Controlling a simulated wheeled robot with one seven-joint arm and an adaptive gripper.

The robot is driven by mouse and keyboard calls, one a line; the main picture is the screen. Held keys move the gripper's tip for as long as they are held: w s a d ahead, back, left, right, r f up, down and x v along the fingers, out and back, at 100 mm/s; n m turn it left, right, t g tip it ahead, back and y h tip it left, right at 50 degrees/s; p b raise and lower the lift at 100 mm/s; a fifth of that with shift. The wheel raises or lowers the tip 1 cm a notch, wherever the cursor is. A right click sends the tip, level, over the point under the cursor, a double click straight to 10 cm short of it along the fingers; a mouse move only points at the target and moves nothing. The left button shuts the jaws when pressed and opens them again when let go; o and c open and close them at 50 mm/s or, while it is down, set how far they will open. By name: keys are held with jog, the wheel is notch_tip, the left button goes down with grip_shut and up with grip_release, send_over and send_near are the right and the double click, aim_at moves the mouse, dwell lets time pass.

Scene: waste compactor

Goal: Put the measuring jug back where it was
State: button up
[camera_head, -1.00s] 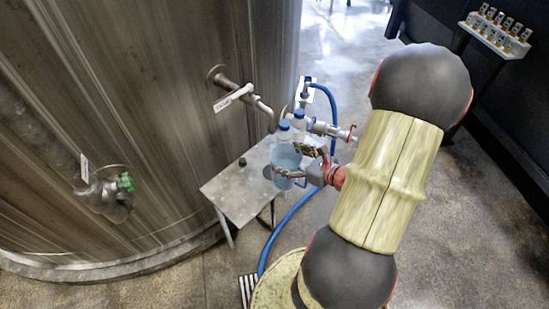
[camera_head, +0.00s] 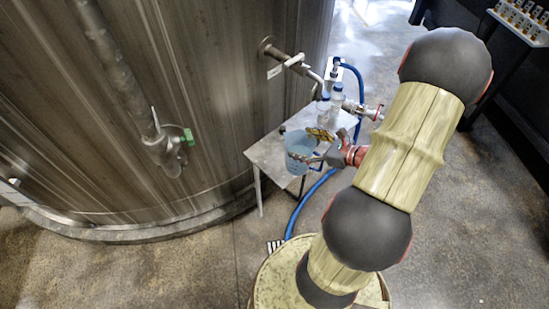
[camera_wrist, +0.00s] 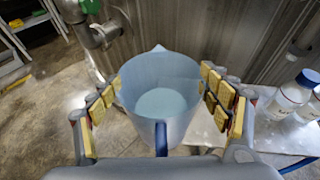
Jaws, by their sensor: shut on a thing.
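The measuring jug (camera_head: 298,152) is a translucent light-blue, open-topped vessel, upright in my gripper (camera_head: 314,147). In the wrist view the jug (camera_wrist: 160,107) stands between the yellow-padded fingers, its spout pointing away and its dark blue handle on the near side. My gripper (camera_wrist: 160,82) is shut on it from both sides. In the head view the jug overlaps the front part of the small grey table (camera_head: 264,154). In the wrist view floor shows left of the jug and tabletop right of it. I cannot tell whether its base touches the table.
Two blue-capped bottles (camera_head: 323,108) (camera_head: 337,98) stand on the table behind the jug. A steel tank (camera_head: 190,90) with a pipe and valve (camera_head: 163,150) rises at the left. A blue hose (camera_head: 310,195) runs by the table. Floor is open in front.

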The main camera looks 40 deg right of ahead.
aim_at(291, 134)
jog(key=w+f, duration=0.1)
jog(key=w, duration=0.1)
jog(key=w+d+f+b, duration=0.1)
jog(key=w, duration=0.2)
jog(key=w+d+f+b, duration=0.1)
jog(key=w, duration=0.2)
jog(key=shift+f, duration=0.4)
jog(key=w+d+f+b, duration=0.1)
jog(key=w+f+b, duration=0.2)
jog(key=w+f, duration=0.2)
jog(key=shift+d+f, duration=0.3)
jog(key=shift+f, duration=1.6)
jog(key=shift+f+b, duration=0.15)
jog(key=shift+b, duration=0.15)
jog(key=o, duration=2.1)
jog(key=shift+f, duration=0.1)
